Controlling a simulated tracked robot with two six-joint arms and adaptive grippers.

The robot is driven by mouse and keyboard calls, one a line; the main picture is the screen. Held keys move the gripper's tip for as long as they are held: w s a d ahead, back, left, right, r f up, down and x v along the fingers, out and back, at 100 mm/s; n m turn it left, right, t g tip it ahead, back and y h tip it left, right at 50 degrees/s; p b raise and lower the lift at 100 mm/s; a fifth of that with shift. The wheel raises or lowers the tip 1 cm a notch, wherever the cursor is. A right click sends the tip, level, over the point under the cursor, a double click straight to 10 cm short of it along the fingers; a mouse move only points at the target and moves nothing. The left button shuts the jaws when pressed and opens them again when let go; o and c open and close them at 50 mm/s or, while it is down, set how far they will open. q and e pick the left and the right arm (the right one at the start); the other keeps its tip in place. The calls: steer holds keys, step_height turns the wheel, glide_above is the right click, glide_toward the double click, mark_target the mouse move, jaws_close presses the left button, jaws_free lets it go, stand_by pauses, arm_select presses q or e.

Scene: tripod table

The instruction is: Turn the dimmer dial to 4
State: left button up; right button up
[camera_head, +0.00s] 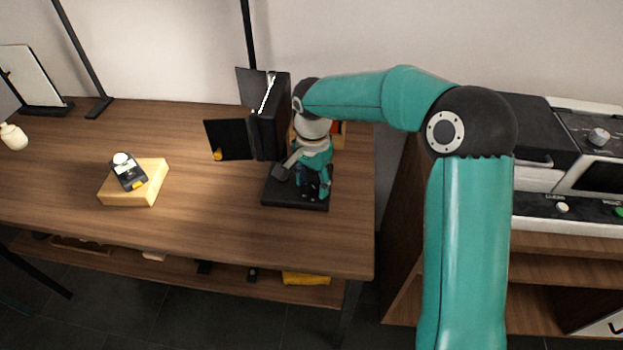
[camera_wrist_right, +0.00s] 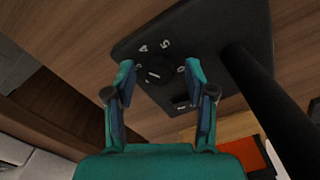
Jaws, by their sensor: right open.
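The dimmer dial (camera_wrist_right: 154,69) is a round black knob on a black lamp base (camera_wrist_right: 228,22), with pale numbers around it; a 4 and a 5 are readable. I cannot tell which number it points to. The base also shows on the table in the head view (camera_head: 283,200), where my arm and gripper hide the dial. My right gripper (camera_head: 313,190) is over the base, pointing down. In the wrist view, its open fingers (camera_wrist_right: 160,78) stand on either side of the dial; contact cannot be told. My left gripper is not in view.
A black post (camera_wrist_right: 265,85) rises beside the dial, and the dark lamp head (camera_head: 268,125) stands close to my right wrist. A wooden block (camera_head: 146,190) with a small black device (camera_head: 127,172) sits left on the table (camera_head: 210,225). The table middle is clear.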

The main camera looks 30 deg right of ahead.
mark_target(311, 185)
step_height(311, 185, up, 12)
stand_by(0.6)
steer(key=shift+a+f, duration=0.1)
